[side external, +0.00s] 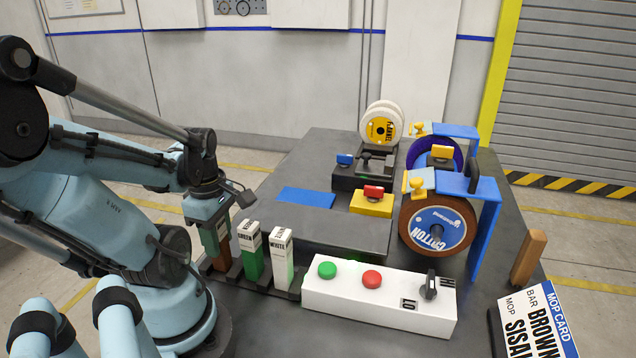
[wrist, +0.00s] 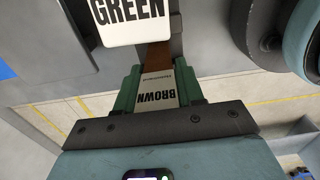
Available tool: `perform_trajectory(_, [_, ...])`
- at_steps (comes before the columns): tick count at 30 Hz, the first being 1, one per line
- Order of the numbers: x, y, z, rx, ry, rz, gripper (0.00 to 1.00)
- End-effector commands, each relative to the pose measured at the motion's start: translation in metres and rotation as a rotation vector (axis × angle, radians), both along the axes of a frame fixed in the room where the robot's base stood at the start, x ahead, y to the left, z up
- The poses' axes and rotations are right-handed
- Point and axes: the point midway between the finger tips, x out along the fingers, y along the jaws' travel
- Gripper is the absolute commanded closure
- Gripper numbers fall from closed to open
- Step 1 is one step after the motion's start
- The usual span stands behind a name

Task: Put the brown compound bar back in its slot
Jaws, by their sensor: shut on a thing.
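The brown compound bar (side external: 221,256) is upright at the left end of the dark bar rack (side external: 262,284). My gripper (side external: 215,236) points down and is shut on its upper part. The wrist view shows the bar's white BROWN label (wrist: 158,92) between my green finger pads, with brown below the label. The bar's lower end is at the rack's left slot; I cannot tell how deep it sits. The green bar (side external: 251,252) and the white bar (side external: 282,258) stand upright in the rack to its right. The green bar's labelled top (wrist: 130,20) is close to my gripper in the wrist view.
A white control box (side external: 380,300) with green and red buttons and a dark knob is right of the rack. Buffing wheels (side external: 437,228) stand at the table's right. A wooden block (side external: 528,258) and a mop card (side external: 540,318) are at the right edge.

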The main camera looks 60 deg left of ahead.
Motion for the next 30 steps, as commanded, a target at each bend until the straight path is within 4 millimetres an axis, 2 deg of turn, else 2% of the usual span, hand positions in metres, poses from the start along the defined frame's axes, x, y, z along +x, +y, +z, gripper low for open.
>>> perform_trajectory(7, [0.000, 0.000, -0.005, 0.000, 0.000, 0.000, 0.99])
perform_trajectory(8, [0.000, 0.000, -0.004, 0.000, 0.000, 0.000, 0.58])
perform_trajectory(13, [0.000, 0.000, -0.004, 0.000, 0.000, 0.000, 0.33])
perform_trajectory(23, [0.000, 0.000, -0.003, 0.000, 0.000, 0.000, 0.33])
perform_trajectory(30, [0.000, 0.000, 0.010, 0.000, 0.000, 0.000, 0.33])
